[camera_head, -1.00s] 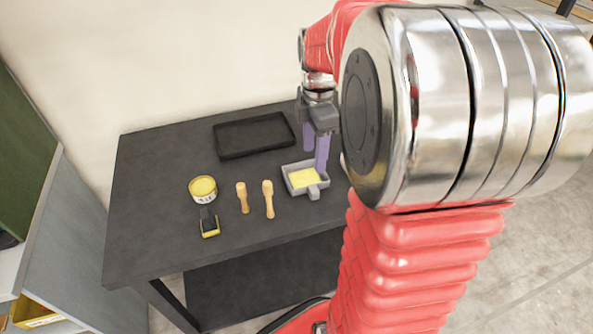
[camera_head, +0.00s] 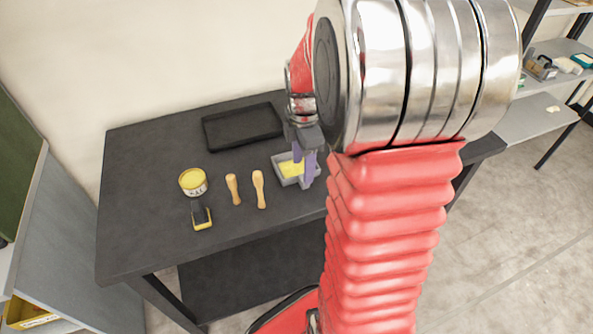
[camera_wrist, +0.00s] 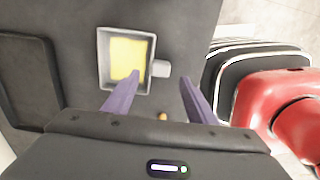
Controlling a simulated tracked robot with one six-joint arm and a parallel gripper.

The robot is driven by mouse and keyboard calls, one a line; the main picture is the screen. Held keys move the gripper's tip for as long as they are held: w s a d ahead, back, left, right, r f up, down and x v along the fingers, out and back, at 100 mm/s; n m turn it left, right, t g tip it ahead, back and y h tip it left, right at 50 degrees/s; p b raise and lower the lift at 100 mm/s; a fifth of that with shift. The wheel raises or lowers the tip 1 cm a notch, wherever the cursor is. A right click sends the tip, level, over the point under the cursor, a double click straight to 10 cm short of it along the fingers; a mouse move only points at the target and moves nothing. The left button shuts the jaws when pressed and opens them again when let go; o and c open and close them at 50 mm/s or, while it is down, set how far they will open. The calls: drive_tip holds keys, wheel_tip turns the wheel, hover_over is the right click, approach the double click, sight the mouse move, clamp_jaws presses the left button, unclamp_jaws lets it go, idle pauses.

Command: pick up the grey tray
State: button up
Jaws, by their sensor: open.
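The grey tray (camera_head: 281,177) is small, with a yellow layer inside (camera_head: 290,168) and a stubby handle block. It lies on the dark table, and my arm and fingers partly cover it in the head view. My gripper (camera_head: 302,170) is open and points down over the tray's handle side. In the wrist view the tray (camera_wrist: 102,60) shows whole except where the left finger crosses its near corner. The handle (camera_wrist: 161,69) shows between the two purple fingertips (camera_wrist: 160,78). I cannot tell whether the fingers touch the tray.
A black tray (camera_head: 207,133) lies at the back of the table. The left part of the table is clear.

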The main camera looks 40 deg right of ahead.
drive_tip(key=shift+f, duration=0.15)
drive_tip(key=shift+d+f, duration=0.15)
drive_tip(key=shift+f, duration=1.15)
drive_tip(key=shift+d+f, duration=0.1)
drive_tip(key=shift+f, duration=1.15)
drive_tip(key=shift+c, duration=0.3)
clamp_jaws()
drive_tip(key=shift+r, duration=0.15)
wheel_tip(320, 180, up, 10)
